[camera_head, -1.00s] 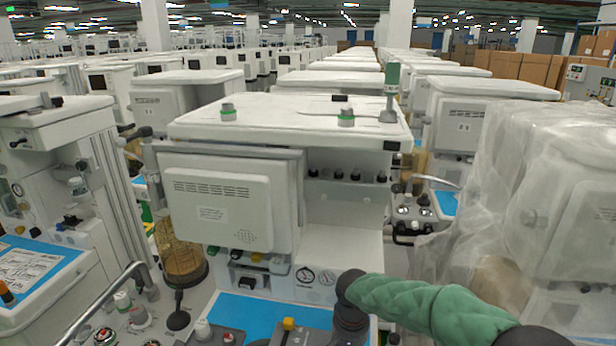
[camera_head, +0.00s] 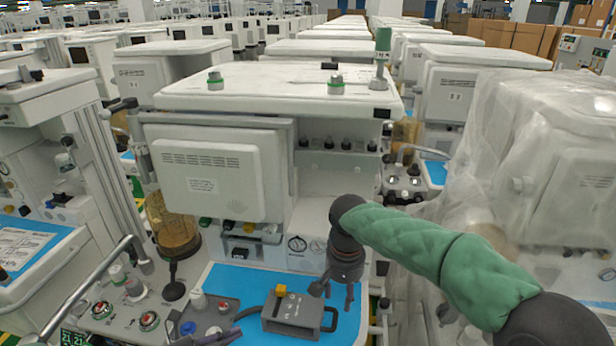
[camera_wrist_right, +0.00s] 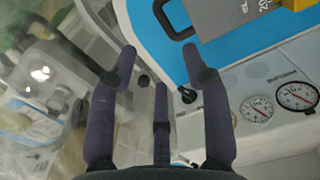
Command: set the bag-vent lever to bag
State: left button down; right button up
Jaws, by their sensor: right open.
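A grey box (camera_head: 292,315) with a yellow knob (camera_head: 281,290) on top and a dark loop handle sits on the blue worktop of the middle cart; I cannot tell if this knob is the bag-vent lever. In the right wrist view the grey box (camera_wrist_right: 230,18) is cut off at the top, with the yellow knob (camera_wrist_right: 297,4) at its edge. My right gripper (camera_head: 338,294) hangs fingers down just right of the box, apart from the knob. It is open and empty between its fingertips (camera_wrist_right: 160,68). Dark fingers of my left gripper (camera_head: 222,337) show at the bottom edge, mostly cut off.
A metal rail (camera_head: 95,285) and a bellows jar (camera_head: 172,224) are further left. Gauges (camera_head: 297,244) stand behind the worktop. A plastic-wrapped cart (camera_head: 540,170) is at right. Bare blue worktop (camera_head: 235,285) lies behind the box.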

aim_at(172, 266)
jog(key=k+j, duration=0.15)
jog(key=j, duration=0.15)
jog(key=k+j, duration=0.15)
jog(key=j, duration=0.15)
jog(key=k+j, duration=0.1)
jog(key=j, duration=0.25)
jog(key=k+j, duration=0.15)
jog(key=j, duration=0.15)
